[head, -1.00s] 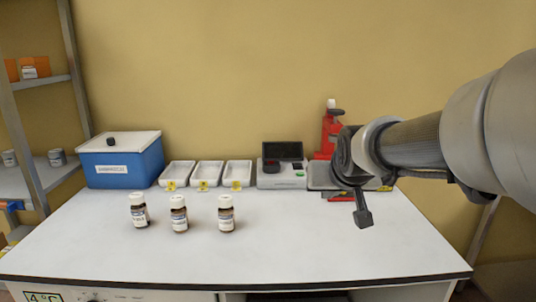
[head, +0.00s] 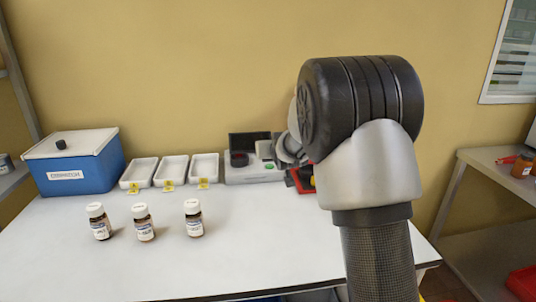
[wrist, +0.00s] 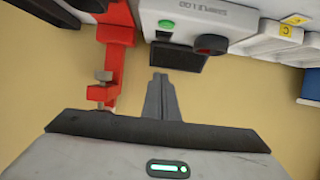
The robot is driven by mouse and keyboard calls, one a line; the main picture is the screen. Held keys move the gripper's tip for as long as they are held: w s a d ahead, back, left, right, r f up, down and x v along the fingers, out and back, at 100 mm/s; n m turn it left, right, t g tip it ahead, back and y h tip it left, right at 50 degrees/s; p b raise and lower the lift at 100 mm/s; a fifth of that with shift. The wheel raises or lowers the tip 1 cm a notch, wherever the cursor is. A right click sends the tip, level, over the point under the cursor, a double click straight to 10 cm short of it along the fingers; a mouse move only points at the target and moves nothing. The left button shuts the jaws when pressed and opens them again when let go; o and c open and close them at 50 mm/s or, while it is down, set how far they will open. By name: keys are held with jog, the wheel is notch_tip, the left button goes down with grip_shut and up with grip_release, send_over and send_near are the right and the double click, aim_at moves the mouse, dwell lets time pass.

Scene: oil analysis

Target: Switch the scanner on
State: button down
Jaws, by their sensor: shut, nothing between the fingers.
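The scanner (head: 250,176) is a grey box at the back of the white table, with a dark upright screen (head: 249,145), a round dark red-rimmed part and a green button (head: 267,164). In the head view my wrist and arm hide the fingers.
A red stand (wrist: 115,45) with a clamp is close beside my gripper. Several white trays (head: 171,169) with yellow tags and a blue box (head: 72,165) stand left of the scanner. Brown bottles (head: 143,222) stand in front. The table's middle (head: 250,250) is clear.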

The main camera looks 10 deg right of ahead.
send_over(269, 163)
jog(key=w, duration=0.1)
notch_tip(269, 163, down, 4)
jog(key=shift+r+b, duration=0.1)
jog(key=shift+b, duration=0.3)
jog(key=f, duration=0.2)
jog(key=shift+s+a+f+b, duration=0.1)
jog(key=shift+s+f+b, duration=0.2)
jog(key=shift+f, duration=0.05)
jog(key=shift+s+f, duration=0.1)
jog(key=shift+f, duration=0.45)
jog(key=shift+f, duration=0.1)
jog(key=shift+f+b, duration=0.35)
jog(key=shift+b, duration=0.25)
jog(key=shift+s, duration=0.1)
jog(key=shift+r, duration=0.15)
jog(key=shift+r, duration=0.75)
